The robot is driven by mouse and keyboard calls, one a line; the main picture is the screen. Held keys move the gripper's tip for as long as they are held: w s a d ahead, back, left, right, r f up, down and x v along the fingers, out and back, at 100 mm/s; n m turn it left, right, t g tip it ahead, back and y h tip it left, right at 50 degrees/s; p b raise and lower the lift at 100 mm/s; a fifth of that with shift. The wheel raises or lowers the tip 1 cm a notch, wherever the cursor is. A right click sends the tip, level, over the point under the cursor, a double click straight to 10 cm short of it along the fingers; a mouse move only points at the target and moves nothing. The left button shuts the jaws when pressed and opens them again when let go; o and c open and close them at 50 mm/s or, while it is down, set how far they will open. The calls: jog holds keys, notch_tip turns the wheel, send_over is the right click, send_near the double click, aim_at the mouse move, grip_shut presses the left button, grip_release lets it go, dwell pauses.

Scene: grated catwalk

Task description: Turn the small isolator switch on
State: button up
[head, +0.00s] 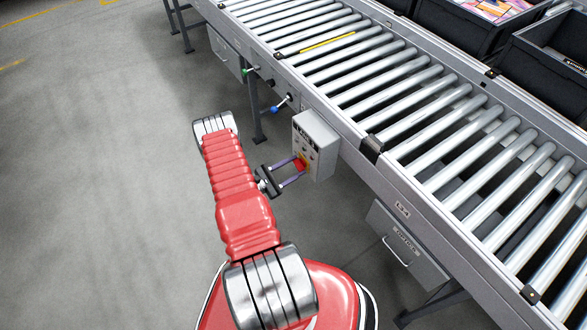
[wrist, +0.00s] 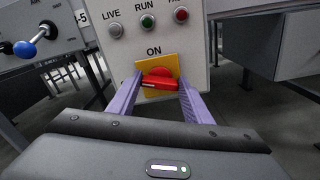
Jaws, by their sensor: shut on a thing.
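The small isolator switch has a red handle (wrist: 160,82) on a yellow plate (wrist: 147,65), low on the front of a grey box (head: 312,132). The word ON is printed above the plate. In the wrist view the handle lies roughly crosswise, slightly tilted. My gripper (wrist: 160,88) has its two purple fingers at the left and right ends of the handle and is shut on it. In the head view my gripper (head: 299,171) reaches the box face from the left, and its fingers partly hide the switch.
LIVE, RUN and a third lamp (wrist: 181,14) sit above the switch. The roller conveyor (head: 400,95) runs behind. Open floor (head: 100,180) lies left.

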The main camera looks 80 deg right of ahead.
jog(key=m, duration=1.4)
jog(key=shift+s+a+f, duration=0.1)
jog(key=shift+s+f, duration=0.1)
jog(key=shift+f, duration=0.05)
jog(key=o, duration=1.1)
jog(key=shift+c, duration=0.2)
jog(key=shift+w+a, duration=0.1)
jog(key=shift+w, duration=0.05)
jog(key=v, duration=1.3)
jog(key=shift+w+a, duration=0.2)
jog(key=shift+f, duration=0.1)
